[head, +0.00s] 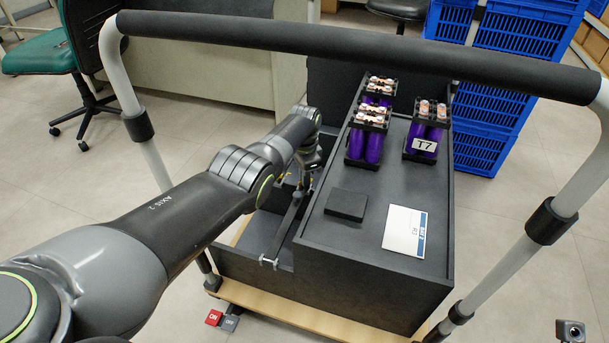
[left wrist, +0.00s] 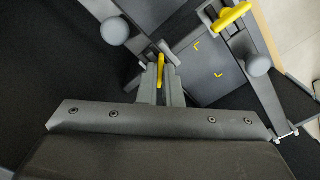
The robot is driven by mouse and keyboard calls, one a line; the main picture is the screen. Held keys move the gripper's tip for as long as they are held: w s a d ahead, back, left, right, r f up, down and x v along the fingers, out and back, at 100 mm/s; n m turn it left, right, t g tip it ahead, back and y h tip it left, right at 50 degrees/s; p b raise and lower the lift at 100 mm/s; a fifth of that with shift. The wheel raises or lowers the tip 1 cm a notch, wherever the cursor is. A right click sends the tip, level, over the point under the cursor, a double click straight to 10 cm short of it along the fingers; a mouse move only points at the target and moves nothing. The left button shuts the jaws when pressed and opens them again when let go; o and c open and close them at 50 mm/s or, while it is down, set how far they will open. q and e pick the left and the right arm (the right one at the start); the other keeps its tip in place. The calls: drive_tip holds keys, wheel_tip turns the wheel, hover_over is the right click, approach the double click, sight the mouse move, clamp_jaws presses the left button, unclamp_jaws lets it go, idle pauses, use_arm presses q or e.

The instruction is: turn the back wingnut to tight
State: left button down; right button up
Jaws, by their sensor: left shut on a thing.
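My left gripper (left wrist: 160,78) is shut on a yellow wingnut (left wrist: 161,68), which shows edge-on between the fingertips in the left wrist view. I take it to be the back wingnut, as the gripper reaches to the far part of the recess in the head view (head: 308,178). There the arm and gripper hide it. A second yellow wingnut (left wrist: 231,17) is apart from the gripper, at the upper right of the left wrist view, its wings slanted. How tight either sits cannot be told. My right gripper is not in view.
The raised dark top of the cart (head: 372,240) is right of the gripper and carries purple cells (head: 365,145), a black block (head: 346,205) and a white card (head: 404,231). The push bar (head: 350,52) spans above. Round grey knobs (left wrist: 115,31) (left wrist: 258,64) flank the fingers.

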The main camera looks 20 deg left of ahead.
use_arm(q)
drive_tip(key=m, duration=0.4)
drive_tip(key=shift+m, duration=2.2)
drive_tip(key=c, duration=1.6)
unclamp_jaws()
drive_tip(key=shift+r, duration=0.1)
